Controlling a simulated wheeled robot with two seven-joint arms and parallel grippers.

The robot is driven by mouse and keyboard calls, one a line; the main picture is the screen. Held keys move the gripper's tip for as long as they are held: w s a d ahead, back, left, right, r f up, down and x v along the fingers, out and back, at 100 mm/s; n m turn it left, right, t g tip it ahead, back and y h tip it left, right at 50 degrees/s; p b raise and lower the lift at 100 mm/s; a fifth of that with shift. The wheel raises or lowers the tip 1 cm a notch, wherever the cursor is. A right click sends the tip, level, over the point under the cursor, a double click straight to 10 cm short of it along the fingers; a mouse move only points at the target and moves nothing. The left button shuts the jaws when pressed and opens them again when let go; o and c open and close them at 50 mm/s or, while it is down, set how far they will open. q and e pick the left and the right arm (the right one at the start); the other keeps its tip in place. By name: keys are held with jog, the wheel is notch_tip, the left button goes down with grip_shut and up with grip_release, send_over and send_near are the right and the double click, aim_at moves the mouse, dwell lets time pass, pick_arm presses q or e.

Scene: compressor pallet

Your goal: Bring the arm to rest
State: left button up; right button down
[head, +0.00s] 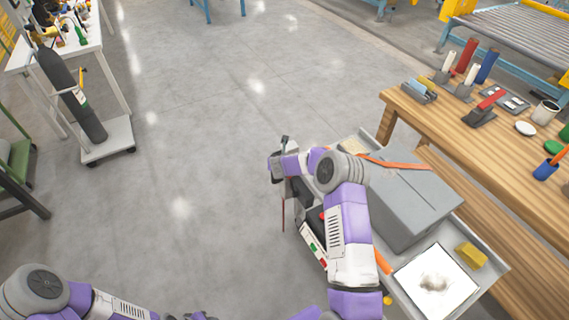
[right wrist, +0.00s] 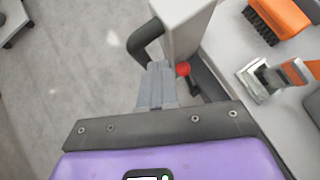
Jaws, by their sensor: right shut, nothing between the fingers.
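My right arm (head: 348,215) reaches up the middle of the head view and bends left at the near side of a grey cart. In the right wrist view my right gripper (right wrist: 157,85) is shut and empty, its grey fingers together. The fingertips are close to a dark curved handle (right wrist: 140,42) on a pale grey block (right wrist: 184,22); I cannot tell whether they touch. My left arm (head: 105,304) lies along the bottom left edge of the head view, and its gripper is out of the frame.
The cart (head: 484,282) holds a large grey box (head: 412,200), a white sheet (head: 436,285) and a yellow block (head: 471,256). A wooden bench (head: 452,137) with several tools stands at right. The floor (head: 190,150) between is clear.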

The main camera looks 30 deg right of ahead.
jog(key=shift+a, duration=0.1)
dwell(0.5)
jog(key=s+a+f+n+g+y, duration=0.1)
jog(key=s+a+f+n+y, duration=0.1)
jog(key=s+a+f+n, duration=0.5)
jog(key=s+a+f+n+g+y, duration=0.1)
jog(key=s+a+f+n+y, duration=0.15)
jog(key=s+a+n, duration=0.9)
jog(key=s+a+n+g+y, duration=0.2)
jog(key=s+a+n, duration=0.2)
jog(key=s+n, duration=0.6)
jog(key=s+a+n+g+y, duration=0.1)
jog(key=s+a+n+g, duration=0.2)
jog(key=s+n, duration=0.7)
jog(key=shift+s+a+f+y, duration=0.2)
jog(key=shift+s+a+y, duration=0.2)
jog(key=shift+s, duration=0.2)
